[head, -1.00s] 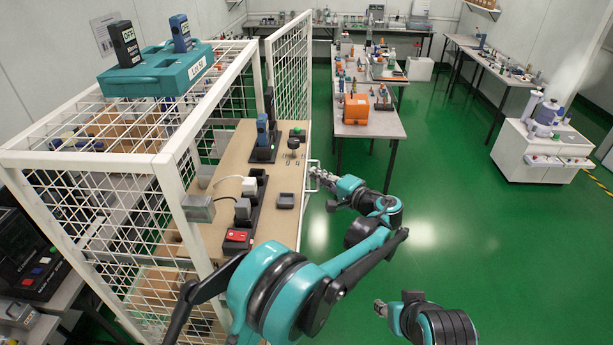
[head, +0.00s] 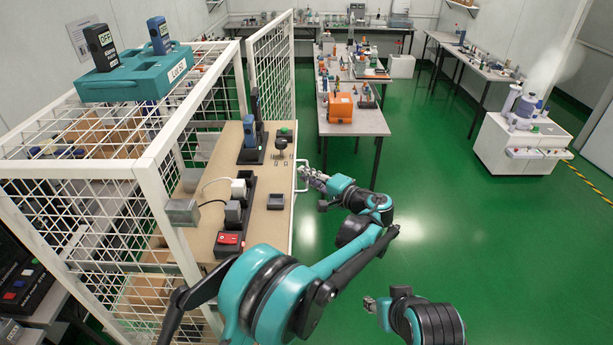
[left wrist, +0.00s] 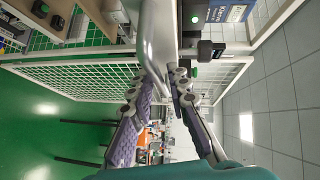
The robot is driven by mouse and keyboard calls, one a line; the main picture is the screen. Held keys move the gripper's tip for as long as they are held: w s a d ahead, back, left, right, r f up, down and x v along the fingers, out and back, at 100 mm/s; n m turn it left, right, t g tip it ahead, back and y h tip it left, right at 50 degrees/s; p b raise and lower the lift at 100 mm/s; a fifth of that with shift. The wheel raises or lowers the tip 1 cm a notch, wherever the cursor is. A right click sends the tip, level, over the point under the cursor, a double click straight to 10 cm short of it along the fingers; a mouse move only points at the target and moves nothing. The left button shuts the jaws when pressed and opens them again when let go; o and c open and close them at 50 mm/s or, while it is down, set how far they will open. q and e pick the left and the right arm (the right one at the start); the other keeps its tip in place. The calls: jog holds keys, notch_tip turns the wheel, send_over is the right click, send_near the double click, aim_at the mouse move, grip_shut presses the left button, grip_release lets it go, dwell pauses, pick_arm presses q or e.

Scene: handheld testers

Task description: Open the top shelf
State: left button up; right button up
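The top shelf (head: 265,222) is a light brown board inside the white wire cage, carrying several devices. Its white bar handle (head: 304,183) is on the right edge, over the green floor. My left gripper (head: 304,173) is at this handle. In the left wrist view, the two fingers of my left gripper (left wrist: 160,80) lie on either side of the pale handle bar (left wrist: 159,40), closed about it. The exact contact is partly hidden. My right gripper (head: 369,304) hangs low over the floor, away from the shelf; its finger opening is too small to judge.
The white wire cage (head: 150,165) surrounds the shelf, with its mesh door (head: 271,70) swung open behind. A teal case (head: 135,83) with two handheld testers sits on top. A table (head: 350,122) with an orange box stands further back.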

pick_arm(q)
jog(key=v, duration=0.7)
